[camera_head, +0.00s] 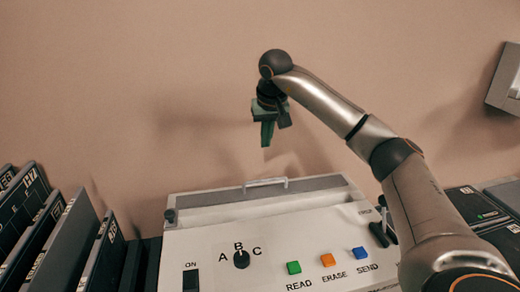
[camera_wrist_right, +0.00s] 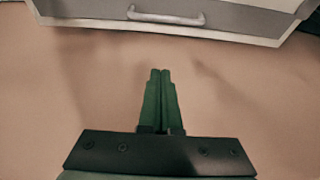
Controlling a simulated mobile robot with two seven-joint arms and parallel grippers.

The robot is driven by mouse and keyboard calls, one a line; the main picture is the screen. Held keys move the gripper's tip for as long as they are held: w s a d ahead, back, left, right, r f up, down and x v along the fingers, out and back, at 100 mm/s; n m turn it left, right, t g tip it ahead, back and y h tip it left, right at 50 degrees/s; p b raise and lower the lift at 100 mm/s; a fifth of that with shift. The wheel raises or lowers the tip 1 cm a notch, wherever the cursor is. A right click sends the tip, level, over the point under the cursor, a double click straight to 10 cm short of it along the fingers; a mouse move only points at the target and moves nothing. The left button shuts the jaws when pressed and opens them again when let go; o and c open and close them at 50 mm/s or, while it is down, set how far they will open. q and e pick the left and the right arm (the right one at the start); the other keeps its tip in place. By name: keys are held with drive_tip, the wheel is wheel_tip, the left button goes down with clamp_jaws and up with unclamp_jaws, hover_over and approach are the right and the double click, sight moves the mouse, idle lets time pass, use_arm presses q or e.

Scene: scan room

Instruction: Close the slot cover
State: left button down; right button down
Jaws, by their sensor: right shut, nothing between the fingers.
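The slot cover (camera_head: 210,198) is the grey panel with a light bar handle (camera_head: 265,183) at the back of the white console (camera_head: 220,230). In the right wrist view the cover (camera_wrist_right: 90,10) and its handle (camera_wrist_right: 166,16) lie along the top edge. My right gripper (camera_head: 267,144) hangs above and behind the handle, apart from it. Its green fingers (camera_wrist_right: 160,72) are together and empty, pointing toward the handle in the wrist view. My left gripper is not in view.
The console has a dial (camera_head: 241,259) and green (camera_head: 293,267), orange (camera_head: 328,260) and blue (camera_head: 360,253) buttons. Dark labelled panels (camera_head: 65,240) stand at the left. A grey box (camera_head: 508,80) is on the wall at the right. The space around the gripper is clear.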

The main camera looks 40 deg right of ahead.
sight(264, 160)
drive_tip(key=x, duration=0.9)
drive_tip(key=shift+s, duration=0.1)
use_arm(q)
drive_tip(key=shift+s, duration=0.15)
use_arm(e)
drive_tip(key=shift+s+a+f, duration=0.15)
drive_tip(key=shift+s+a, duration=0.35)
drive_tip(key=shift+s, duration=0.35)
drive_tip(key=shift+s+a+f, duration=0.15)
drive_tip(key=shift+s+a, duration=0.3)
drive_tip(key=shift+s, duration=0.4)
